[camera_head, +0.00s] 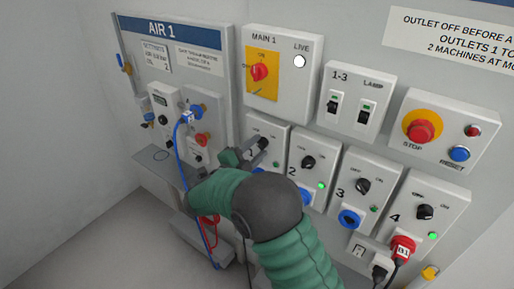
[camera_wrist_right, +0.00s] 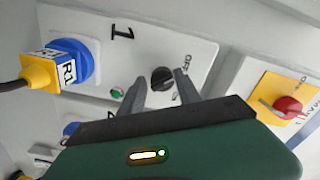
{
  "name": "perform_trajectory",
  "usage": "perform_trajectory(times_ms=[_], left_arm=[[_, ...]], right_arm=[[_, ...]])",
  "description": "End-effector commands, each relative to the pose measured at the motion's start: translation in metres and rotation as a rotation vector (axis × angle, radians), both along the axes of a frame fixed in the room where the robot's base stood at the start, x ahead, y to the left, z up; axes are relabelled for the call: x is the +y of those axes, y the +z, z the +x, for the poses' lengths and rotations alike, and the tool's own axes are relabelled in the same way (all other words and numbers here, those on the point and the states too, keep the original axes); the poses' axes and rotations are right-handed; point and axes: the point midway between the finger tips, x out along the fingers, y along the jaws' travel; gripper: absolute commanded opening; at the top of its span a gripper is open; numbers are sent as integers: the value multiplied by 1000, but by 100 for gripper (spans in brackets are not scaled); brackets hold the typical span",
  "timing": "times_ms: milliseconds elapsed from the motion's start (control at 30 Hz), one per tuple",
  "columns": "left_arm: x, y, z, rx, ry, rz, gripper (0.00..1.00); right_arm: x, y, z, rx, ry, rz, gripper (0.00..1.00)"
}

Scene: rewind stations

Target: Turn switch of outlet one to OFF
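The outlet one box (camera_wrist_right: 205,30) has a black rotary switch (camera_wrist_right: 162,78), with an OFF mark and another mark, partly hidden, beside it. I cannot tell which mark the switch points to. My right gripper (camera_wrist_right: 160,76) is open, its two fingers on either side of the switch; contact cannot be told. A green lamp (camera_wrist_right: 117,93) and a blue socket (camera_wrist_right: 84,62) with a yellow plug (camera_wrist_right: 42,72) labelled R1 are on the same box. In the head view my right gripper (camera_head: 252,150) reaches the outlet one box (camera_head: 268,127), and my arm hides its lower part. My left gripper is not in view.
Outlet boxes two (camera_head: 313,152), three (camera_head: 367,167) and four (camera_head: 436,190) stand to the right. The MAIN 1 box (camera_head: 283,60) is above, beside the 1-3 lamp box (camera_head: 357,98) and the stop box (camera_head: 440,112). A blue hose (camera_head: 177,140) hangs at the AIR 1 panel.

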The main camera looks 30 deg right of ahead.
Motion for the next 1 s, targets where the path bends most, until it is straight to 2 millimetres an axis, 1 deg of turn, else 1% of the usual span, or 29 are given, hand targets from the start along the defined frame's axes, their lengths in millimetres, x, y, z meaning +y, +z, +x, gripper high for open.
perform_trajectory(times_ms=[33, 100, 367, 467, 567, 667, 700, 900, 1000], left_arm=[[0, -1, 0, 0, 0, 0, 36], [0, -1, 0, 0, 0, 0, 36], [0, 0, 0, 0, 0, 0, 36], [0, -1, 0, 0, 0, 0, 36], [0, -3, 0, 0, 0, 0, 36], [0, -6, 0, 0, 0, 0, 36], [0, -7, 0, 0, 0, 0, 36], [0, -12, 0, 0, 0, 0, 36], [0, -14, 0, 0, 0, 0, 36]], right_arm=[[1, -2, 0, 3, 3, 2, 45], [1, -1, 0, 1, 2, 0, 54], [0, 2, -1, -4, 0, -2, 54], [5, 2, -2, -6, 1, -3, 54], [19, 1, -7, -5, 3, -2, 54], [43, 0, -17, -5, 4, -2, 54], [55, 0, -21, -4, 6, -2, 54], [110, -1, -44, -3, 6, -2, 54], [132, -1, -53, -2, 4, -2, 54]])
